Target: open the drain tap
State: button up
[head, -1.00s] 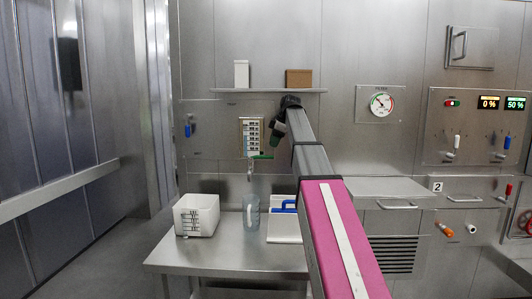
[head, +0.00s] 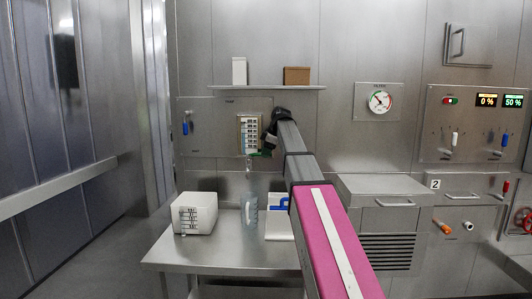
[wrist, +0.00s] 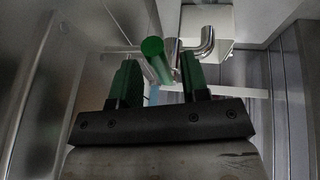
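The drain tap's green lever (head: 262,154) sticks out on the back wall at the lower end of a label panel, above the table. It also shows in the wrist view as a green round bar (wrist: 153,47), with a bent steel pipe (wrist: 207,42) beside it. My gripper (wrist: 158,76) is open. Its two green fingers stand on either side of the bar, with a visible gap on both sides. In the head view my gripper (head: 269,146) is just right of the label panel, mostly hidden by my arm.
A clear jug (head: 249,212) stands on the steel table (head: 215,252) below the spout. A white box (head: 195,213) is to its left, and a white item with a blue handle (head: 279,230) to its right. A shelf (head: 262,88) runs above the tap.

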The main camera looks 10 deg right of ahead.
aim_at(255, 154)
grip_shut()
jog(key=shift+s, duration=0.1)
jog(key=s+a+m+t+h, duration=0.1)
jog(key=s+a+m+h, duration=0.4)
jog(key=m, duration=1.1)
jog(key=shift+s+a+h, duration=0.4)
jog(key=shift+a+h, duration=0.2)
jog(key=shift+a, duration=1)
jog(key=shift+o, duration=0.8)
grip_release()
jog(key=shift+r, duration=0.1)
